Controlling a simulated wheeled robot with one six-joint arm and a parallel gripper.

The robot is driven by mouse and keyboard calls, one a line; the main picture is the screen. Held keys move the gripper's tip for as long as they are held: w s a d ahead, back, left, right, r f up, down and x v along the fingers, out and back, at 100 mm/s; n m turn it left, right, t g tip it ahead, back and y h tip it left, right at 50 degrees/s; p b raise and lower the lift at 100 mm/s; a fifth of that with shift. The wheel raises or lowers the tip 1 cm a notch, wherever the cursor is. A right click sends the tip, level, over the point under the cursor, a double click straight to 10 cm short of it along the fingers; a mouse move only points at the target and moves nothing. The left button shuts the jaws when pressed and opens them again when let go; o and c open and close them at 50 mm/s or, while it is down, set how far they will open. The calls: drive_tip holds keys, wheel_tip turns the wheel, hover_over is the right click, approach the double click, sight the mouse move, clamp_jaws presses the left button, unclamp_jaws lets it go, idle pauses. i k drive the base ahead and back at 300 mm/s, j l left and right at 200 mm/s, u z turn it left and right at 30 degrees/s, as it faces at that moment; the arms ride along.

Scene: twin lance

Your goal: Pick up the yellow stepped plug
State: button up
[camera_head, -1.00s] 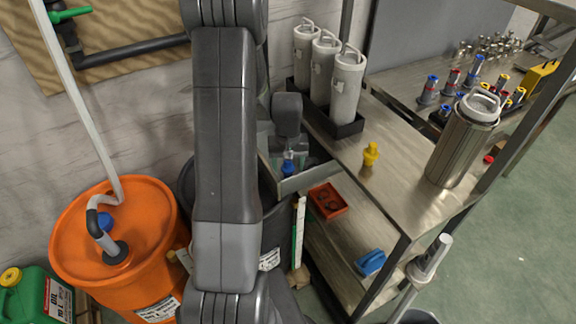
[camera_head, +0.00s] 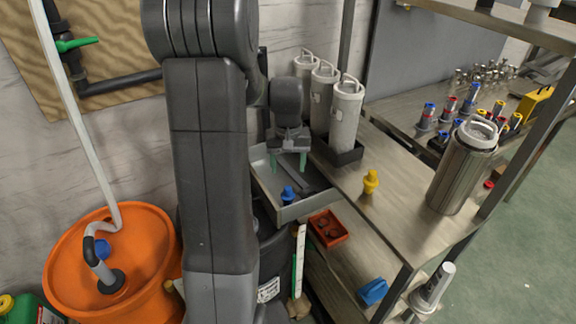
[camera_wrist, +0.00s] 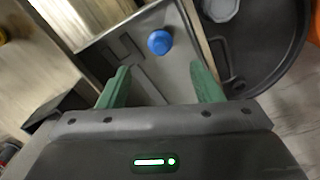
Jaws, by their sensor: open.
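The yellow stepped plug (camera_head: 371,182) stands upright on the metal bench top (camera_head: 395,215), right of the grey tray (camera_head: 289,213) and left of the steel flask. My gripper (camera_head: 288,163) is above the grey tray, left of the plug and apart from it. Its two green fingers are spread with nothing between them, as the wrist view (camera_wrist: 160,88) also shows. A blue plug (camera_head: 288,195) is in the tray below, and it shows as a round blue top in the wrist view (camera_wrist: 160,42).
Several white canisters (camera_head: 346,115) stand in a black rack behind the plug. A steel flask (camera_head: 462,168) stands to its right. A red tray (camera_head: 328,228) and a blue object (camera_head: 372,291) are lower down. An orange drum (camera_head: 62,270) is at the left.

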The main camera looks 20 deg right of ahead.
sight(370, 181)
drive_tip(key=z, duration=1.85)
